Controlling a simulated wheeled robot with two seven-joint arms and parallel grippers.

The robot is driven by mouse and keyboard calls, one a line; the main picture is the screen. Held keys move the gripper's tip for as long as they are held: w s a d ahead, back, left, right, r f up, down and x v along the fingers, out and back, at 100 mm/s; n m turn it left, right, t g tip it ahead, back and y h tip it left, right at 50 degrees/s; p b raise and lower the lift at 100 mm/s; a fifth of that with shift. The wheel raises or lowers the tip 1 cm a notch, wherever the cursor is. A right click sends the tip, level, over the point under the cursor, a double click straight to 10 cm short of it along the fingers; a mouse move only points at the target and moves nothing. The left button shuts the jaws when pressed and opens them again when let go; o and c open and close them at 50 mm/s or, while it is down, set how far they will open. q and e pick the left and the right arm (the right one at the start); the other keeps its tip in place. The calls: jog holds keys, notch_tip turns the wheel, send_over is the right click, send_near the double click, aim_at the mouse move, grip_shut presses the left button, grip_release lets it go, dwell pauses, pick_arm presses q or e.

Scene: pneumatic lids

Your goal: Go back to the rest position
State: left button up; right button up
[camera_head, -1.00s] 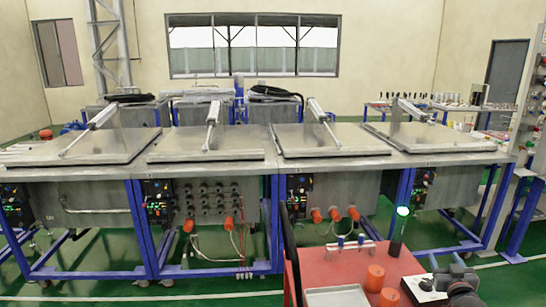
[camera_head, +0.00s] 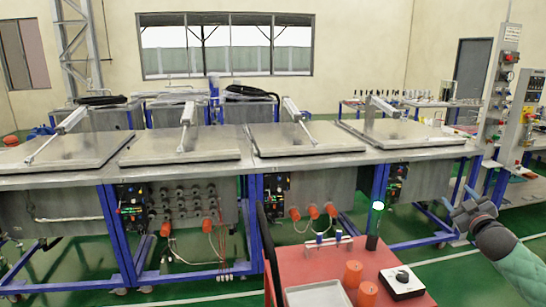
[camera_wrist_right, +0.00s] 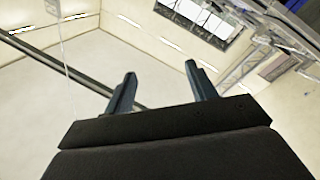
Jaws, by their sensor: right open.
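My right gripper (camera_head: 472,207) is at the right of the head view, at the end of my green-sleeved arm, raised beside the red cart. In the right wrist view its two dark fingers (camera_wrist_right: 160,92) stand wide apart with nothing between them. My left gripper is not in view. Several metal lids lie flat on the long row of steel benches, such as the left lid (camera_head: 65,150), the second lid (camera_head: 180,148), the third lid (camera_head: 295,139) and the right lid (camera_head: 395,132). Each has a pneumatic cylinder on it.
A red cart (camera_head: 320,268) stands close in front, with orange cylinders (camera_head: 353,273), a black-knobbed white box (camera_head: 402,282), a metal tray (camera_head: 318,295) and a lit green lamp (camera_head: 375,220). Control panels (camera_head: 525,115) stand at the right. Green floor is open between the cart and benches.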

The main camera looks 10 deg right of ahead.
jog(key=s+d+f+g+h, duration=0.1)
jog(key=s+f+g, duration=0.2)
jog(key=f, duration=0.9)
jog(key=s+d+f+g+h, duration=0.1)
jog(key=s+f+g, duration=0.2)
jog(key=f, duration=0.8)
jog(key=s+d+f+g, duration=0.15)
jog(key=s+f, duration=0.25)
jog(key=f, duration=0.8)
jog(key=s+d+f+n+g+h, duration=0.2)
jog(key=s+f+g, duration=0.7)
jog(key=s+f, duration=1.7)
jog(key=s+a+f+m+g+y, duration=0.15)
jog(key=s+a+f, duration=0.35)
jog(key=a, duration=0.8)
jog(key=s+a+f+m+y, duration=0.25)
jog(key=a+f, duration=0.35)
jog(key=a, duration=0.7)
jog(key=a+f+y, duration=0.1)
jog(key=a, duration=1.2)
jog(key=s+a+f+m+y, duration=0.1)
jog(key=a+y, duration=0.1)
jog(key=a, duration=1.1)
jog(key=shift+s+f+m+y, duration=0.25)
jog(key=shift+f+m+y, duration=0.05)
jog(key=shift+f, duration=0.05)
